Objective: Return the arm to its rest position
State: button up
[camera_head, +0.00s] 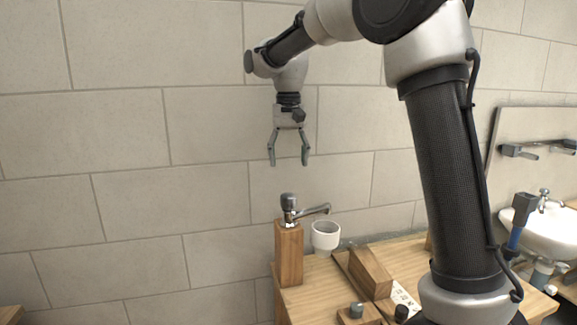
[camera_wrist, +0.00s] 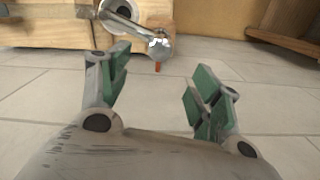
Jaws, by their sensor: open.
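My gripper (camera_head: 288,162) hangs from the arm with its fingers pointing down, open and empty. It is above the faucet (camera_head: 290,208) and clear of it, with the wall behind. The faucet has a dark grey top and a chrome spout pointing right, and it stands on a wooden post. In the wrist view my gripper (camera_wrist: 158,88) shows two spread fingers with green pads and nothing between them. The chrome spout also shows in the wrist view (camera_wrist: 140,30), beyond the fingertips.
A white cup (camera_head: 326,236) stands under the spout. A wooden block (camera_head: 370,272) and small fittings lie on the wooden bench (camera_head: 310,280). A white sink (camera_head: 550,235) and a mirror (camera_head: 540,130) are at the right. The space in front of the left wall is free.

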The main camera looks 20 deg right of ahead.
jog(key=s+d+f+t, duration=0.1)
jog(key=s+d, duration=0.4)
jog(key=s, duration=0.5)
jog(key=s+d+f+n+t, duration=0.1)
jog(key=s+d, duration=0.4)
jog(key=s, duration=0.5)
jog(key=s+d+f+n+t, duration=0.1)
jog(key=s+d, duration=0.3)
jog(key=s, duration=0.7)
jog(key=shift+d+f+t, duration=0.4)
jog(key=shift+f+t, duration=0.3)
jog(key=shift+f, duration=0.1)
